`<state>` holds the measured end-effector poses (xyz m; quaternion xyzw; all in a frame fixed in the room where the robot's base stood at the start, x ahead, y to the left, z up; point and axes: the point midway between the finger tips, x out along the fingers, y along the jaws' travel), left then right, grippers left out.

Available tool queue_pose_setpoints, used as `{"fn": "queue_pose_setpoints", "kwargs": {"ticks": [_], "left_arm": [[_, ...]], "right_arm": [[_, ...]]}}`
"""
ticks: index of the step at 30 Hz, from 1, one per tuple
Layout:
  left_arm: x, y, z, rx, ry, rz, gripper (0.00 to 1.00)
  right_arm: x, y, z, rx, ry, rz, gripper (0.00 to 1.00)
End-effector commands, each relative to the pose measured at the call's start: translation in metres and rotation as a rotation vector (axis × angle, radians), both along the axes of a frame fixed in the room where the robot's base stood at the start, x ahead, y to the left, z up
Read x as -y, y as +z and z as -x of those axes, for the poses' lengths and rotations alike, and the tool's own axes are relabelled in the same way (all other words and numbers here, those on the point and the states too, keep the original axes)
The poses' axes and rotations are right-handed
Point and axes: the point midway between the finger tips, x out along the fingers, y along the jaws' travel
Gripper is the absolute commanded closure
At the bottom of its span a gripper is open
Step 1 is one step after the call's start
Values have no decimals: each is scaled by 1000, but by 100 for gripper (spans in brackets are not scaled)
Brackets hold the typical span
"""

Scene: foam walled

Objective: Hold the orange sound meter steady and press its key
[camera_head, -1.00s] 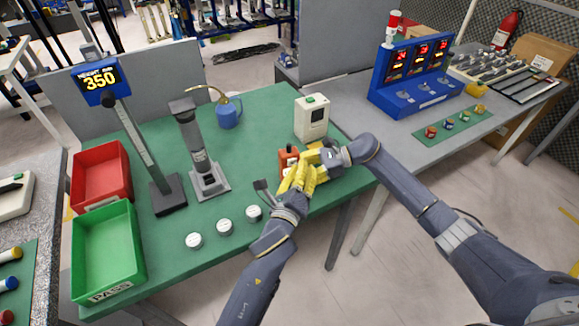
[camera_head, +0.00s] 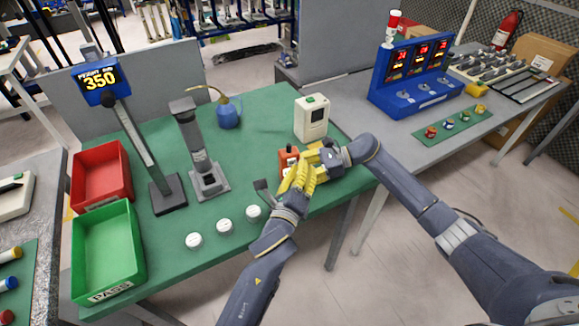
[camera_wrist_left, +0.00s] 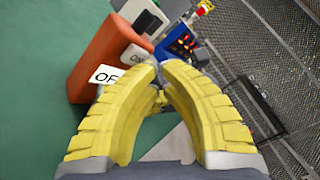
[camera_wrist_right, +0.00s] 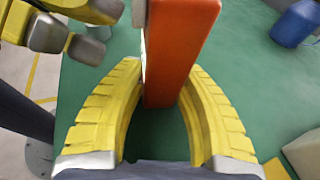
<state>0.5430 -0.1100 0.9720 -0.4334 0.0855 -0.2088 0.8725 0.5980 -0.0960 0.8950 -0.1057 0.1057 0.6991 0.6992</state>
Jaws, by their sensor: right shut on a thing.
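The orange sound meter (camera_head: 284,157) stands near the right front edge of the green table. My right gripper (camera_head: 316,160) is shut on its orange body, which fills the gap between the yellow fingers in the right wrist view (camera_wrist_right: 170,65). My left gripper (camera_head: 297,172) is beside the meter, its fingertips close together with nothing seen between them. The left wrist view shows the meter (camera_wrist_left: 108,52) at upper left, beyond those fingertips, with white labels reading "ON" and "OF". I cannot tell the key clearly, nor whether the left fingers touch the meter.
Several white round pieces (camera_head: 224,227) lie left of my left gripper. A grey stand (camera_head: 207,180), blue can (camera_head: 228,114), red tray (camera_head: 101,175) and green tray (camera_head: 107,253) are farther left.

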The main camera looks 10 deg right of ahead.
Motion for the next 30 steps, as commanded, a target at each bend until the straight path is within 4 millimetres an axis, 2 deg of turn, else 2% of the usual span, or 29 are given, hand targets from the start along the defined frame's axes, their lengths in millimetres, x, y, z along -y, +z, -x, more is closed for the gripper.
{"fn": "queue_pose_setpoints", "kwargs": {"ticks": [30], "left_arm": [[-2,-1,-9,0,0,0,100]], "right_arm": [[0,0,0,0,0,1,81]]}}
